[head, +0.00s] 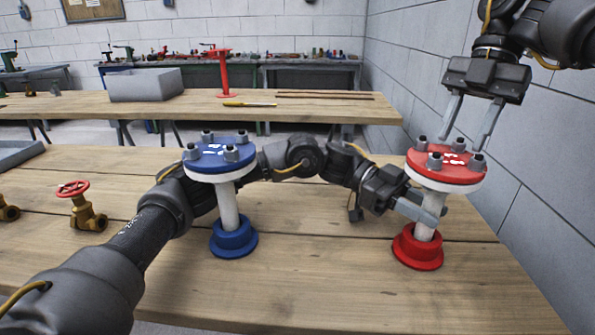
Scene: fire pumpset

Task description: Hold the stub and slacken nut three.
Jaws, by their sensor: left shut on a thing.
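The red-flanged stub (443,174) stands upright on the wooden bench at the right, with a red top flange, a white pipe and a red base (418,250). Several grey nuts on studs stand on its top flange, among them a back-right nut (461,144). My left gripper (424,214) comes in from the left, below the flange, and is shut on the stub's white pipe. My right gripper (463,143) points down from above, its fingers open and spread either side of the back-right nut. I cannot tell whether the fingers touch the nut. The flange's white markings are too small to read.
A similar blue-flanged stub (231,172) stands left of centre, close to my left arm. A brass valve with a red handwheel (73,190) sits at the left. A block wall (530,130) rises close by on the right. The front middle of the bench is clear.

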